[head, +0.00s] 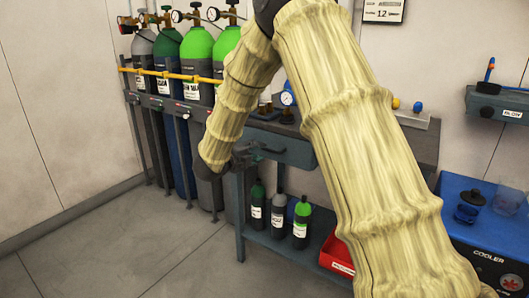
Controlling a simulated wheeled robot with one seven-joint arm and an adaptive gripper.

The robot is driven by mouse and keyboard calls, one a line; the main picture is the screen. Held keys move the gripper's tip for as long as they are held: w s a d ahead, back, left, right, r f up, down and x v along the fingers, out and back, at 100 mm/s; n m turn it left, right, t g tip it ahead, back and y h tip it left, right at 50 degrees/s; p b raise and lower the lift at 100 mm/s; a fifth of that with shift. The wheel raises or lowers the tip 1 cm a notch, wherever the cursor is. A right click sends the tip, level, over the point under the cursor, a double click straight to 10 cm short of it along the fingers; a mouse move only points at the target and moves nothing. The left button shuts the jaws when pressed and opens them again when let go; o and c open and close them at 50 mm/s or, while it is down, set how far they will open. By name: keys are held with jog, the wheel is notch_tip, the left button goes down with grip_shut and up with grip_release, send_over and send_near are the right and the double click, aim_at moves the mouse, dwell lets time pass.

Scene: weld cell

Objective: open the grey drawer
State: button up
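The grey drawer (290,150) is in the bench in the middle of the head view, with a dark bar handle (266,151) on its front. The drawer looks shut, though my arm hides its right part. My gripper (244,157) is small and dark at the left end of the drawer front, close beside the handle. I cannot tell whether it touches the handle, or whether its fingers are open or shut.
Several gas cylinders (196,70) stand left of the bench behind a yellow rail (170,75). Bottles (301,222) and a red bin (336,256) are on the bench's lower shelf (275,240). A blue cooler (480,235) is at the right. The floor at left is clear.

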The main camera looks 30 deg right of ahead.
aim_at(264, 149)
jog(key=shift+b+x, duration=0.45)
jog(key=shift+x, duration=2.5)
jog(key=shift+c, duration=0.5)
grip_shut()
